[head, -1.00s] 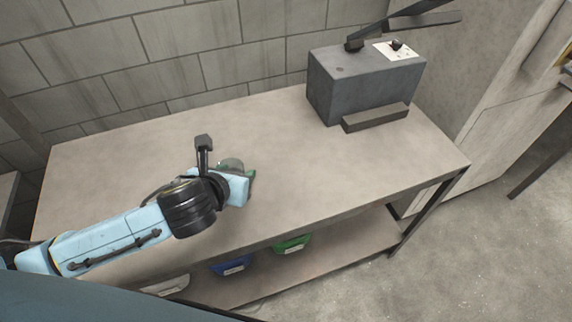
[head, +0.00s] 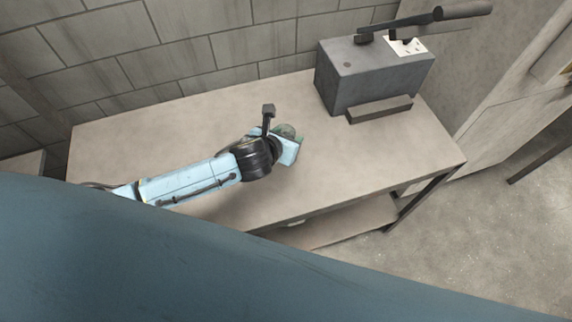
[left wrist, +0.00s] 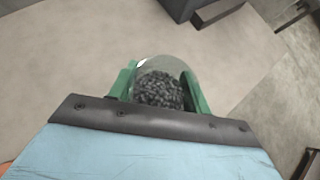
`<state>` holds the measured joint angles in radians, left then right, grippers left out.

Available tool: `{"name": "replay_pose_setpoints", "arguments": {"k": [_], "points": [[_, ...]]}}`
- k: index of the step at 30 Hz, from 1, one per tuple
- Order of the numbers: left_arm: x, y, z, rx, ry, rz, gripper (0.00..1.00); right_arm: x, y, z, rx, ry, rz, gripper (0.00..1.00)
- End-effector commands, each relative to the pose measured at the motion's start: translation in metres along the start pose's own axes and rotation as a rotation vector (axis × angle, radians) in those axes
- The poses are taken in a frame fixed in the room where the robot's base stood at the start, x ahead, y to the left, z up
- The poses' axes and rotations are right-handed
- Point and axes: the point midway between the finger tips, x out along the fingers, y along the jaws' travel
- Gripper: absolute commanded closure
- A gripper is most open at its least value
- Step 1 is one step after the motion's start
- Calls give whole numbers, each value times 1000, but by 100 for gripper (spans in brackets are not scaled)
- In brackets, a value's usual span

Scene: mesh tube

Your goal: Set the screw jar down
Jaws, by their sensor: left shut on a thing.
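The screw jar (left wrist: 158,88) is a clear round jar filled with dark screws. In the left wrist view it sits between the green fingers of my left gripper (left wrist: 160,82), which is shut on it. In the head view my left gripper (head: 290,138) is over the middle of the worktable (head: 180,130), and only a little of the jar (head: 286,130) shows behind the wrist. I cannot tell whether the jar touches the table top. My right gripper is not in view.
A grey machine (head: 375,75) with a long dark lever (head: 430,22) stands at the table's back right. The table top around the gripper is clear. A lower shelf (head: 335,225) runs beneath it. A block wall (head: 190,50) is behind.

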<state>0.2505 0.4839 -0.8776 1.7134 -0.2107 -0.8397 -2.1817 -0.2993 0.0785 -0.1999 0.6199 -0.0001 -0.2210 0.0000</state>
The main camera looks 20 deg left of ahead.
Motion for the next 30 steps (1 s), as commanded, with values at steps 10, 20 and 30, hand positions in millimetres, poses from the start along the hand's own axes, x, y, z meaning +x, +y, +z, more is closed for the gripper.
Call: {"name": "replay_pose_setpoints", "arguments": {"k": [10, 20, 30], "points": [[24, -6, -26, 8, 2, -12, 78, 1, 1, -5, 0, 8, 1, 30], [45, -5, -52, 8, 0, -11, 78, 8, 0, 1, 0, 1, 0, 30], [64, -5, -78, 10, 0, -11, 78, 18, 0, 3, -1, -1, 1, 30]]}}
